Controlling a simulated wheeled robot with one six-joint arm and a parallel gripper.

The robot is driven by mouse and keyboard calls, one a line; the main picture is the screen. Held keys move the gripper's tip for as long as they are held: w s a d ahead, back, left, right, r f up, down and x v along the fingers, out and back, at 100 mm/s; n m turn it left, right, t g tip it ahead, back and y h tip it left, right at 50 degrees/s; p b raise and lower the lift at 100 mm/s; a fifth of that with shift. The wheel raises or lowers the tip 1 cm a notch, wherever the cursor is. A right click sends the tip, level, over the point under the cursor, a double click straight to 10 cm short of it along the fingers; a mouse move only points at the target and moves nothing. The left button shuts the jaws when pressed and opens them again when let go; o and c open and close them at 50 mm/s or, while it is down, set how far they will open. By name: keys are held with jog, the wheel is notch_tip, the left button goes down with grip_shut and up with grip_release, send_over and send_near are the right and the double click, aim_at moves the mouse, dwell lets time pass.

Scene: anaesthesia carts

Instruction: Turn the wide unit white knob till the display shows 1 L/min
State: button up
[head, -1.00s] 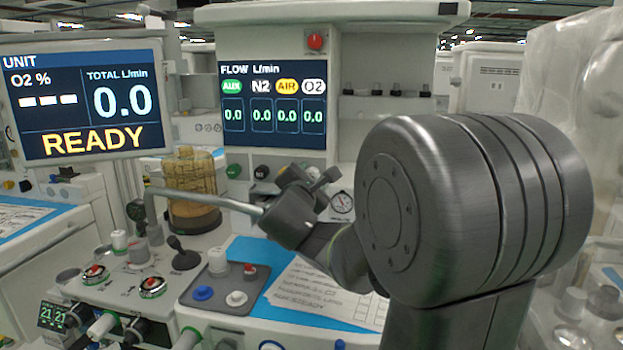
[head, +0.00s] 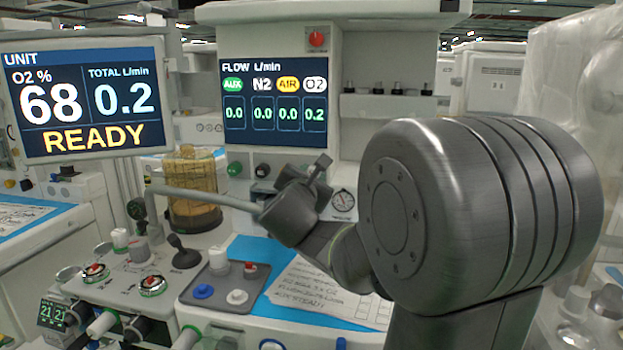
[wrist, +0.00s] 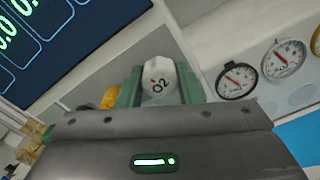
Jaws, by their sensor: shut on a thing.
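The white knob (wrist: 159,84) is marked O2 and shows in the wrist view between the green finger pads of my gripper (wrist: 161,90). My gripper is shut on it. In the head view my gripper (head: 322,168) is at the panel under the flow display, and the knob is hidden behind it. The flow display (head: 274,103) reads 0.0 for AUX, N2 and AIR, and 0.2 for O2. The unit display (head: 85,100) at the left reads 68 O2 %, total 0.2 L/min, and READY.
A yellow knob (wrist: 110,96) sits close left of the white one. Round gauges (wrist: 237,80) are to its right. In the head view, green and black knobs (head: 235,169) are left of my gripper. A grey tray (head: 200,306) with small knobs lies below.

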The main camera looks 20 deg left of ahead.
jog(key=n, duration=0.5)
jog(key=shift+n, duration=0.4)
dwell(0.3)
jog(key=o, duration=0.7)
jog(key=shift+s, duration=0.1)
jog(key=p+v, duration=0.2)
jog(key=v, duration=1.1)
jog(key=shift+s+d, duration=0.2)
jog(key=shift+s, duration=0.1)
